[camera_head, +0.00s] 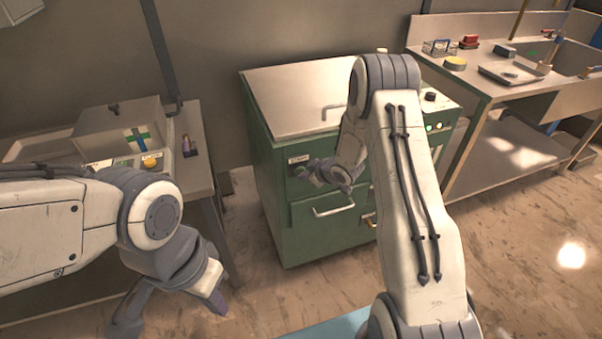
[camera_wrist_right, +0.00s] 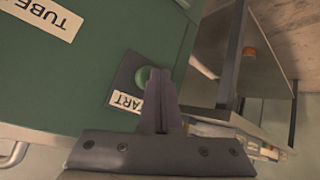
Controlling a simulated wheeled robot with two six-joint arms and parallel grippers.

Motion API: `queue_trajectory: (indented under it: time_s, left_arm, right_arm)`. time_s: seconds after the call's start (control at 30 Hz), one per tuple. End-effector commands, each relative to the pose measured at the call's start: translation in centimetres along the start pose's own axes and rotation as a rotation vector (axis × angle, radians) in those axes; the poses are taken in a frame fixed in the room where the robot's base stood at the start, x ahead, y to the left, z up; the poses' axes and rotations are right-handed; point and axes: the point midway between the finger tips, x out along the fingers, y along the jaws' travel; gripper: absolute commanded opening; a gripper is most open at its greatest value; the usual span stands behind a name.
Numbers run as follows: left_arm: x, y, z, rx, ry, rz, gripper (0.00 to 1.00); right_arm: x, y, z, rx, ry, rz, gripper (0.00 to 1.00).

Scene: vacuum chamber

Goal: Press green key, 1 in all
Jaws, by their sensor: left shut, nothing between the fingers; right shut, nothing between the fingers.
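The green key (camera_wrist_right: 143,77) is a round button on a dark plate of the green cabinet. A label partly hidden by my fingers reads "ART" beside it. My right gripper (camera_wrist_right: 160,75) is shut and empty. Its fingertips overlap the right edge of the key in the right wrist view; whether they touch it I cannot tell. In the head view the right gripper (camera_head: 303,173) is at the cabinet's front left, by a small dark plate (camera_head: 298,159); the key itself cannot be made out there. My left gripper (camera_head: 217,302) is shut, low at the left.
The green cabinet (camera_head: 285,215) has a drawer handle (camera_head: 333,207) and small lit lamps (camera_head: 438,126) on its right side. A bench (camera_head: 200,172) with a yellow knob (camera_head: 150,162) stands left. A steel sink table (camera_head: 490,95) stands right. Floor shows between bench and cabinet.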

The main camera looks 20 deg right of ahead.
Motion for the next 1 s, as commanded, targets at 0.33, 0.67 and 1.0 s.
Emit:
queue_trajectory:
  time_s: [0.33,0.67,1.0]
  left_arm:
    - [0.2,0.0,0.0,0.000,0.000,0.000,0.00]
    - [0.5,0.0,0.0,0.000,0.000,0.000,0.00]
    - [1.1,-0.1,0.1,0.000,0.000,0.000,0.00]
  right_arm:
    - [-0.8,-0.5,0.6,0.001,-0.001,0.002,0.00]
    - [-1.5,-1.1,1.2,0.002,-0.002,0.000,0.00]
    - [-3.8,-2.8,2.9,0.003,-0.002,0.001,0.00]
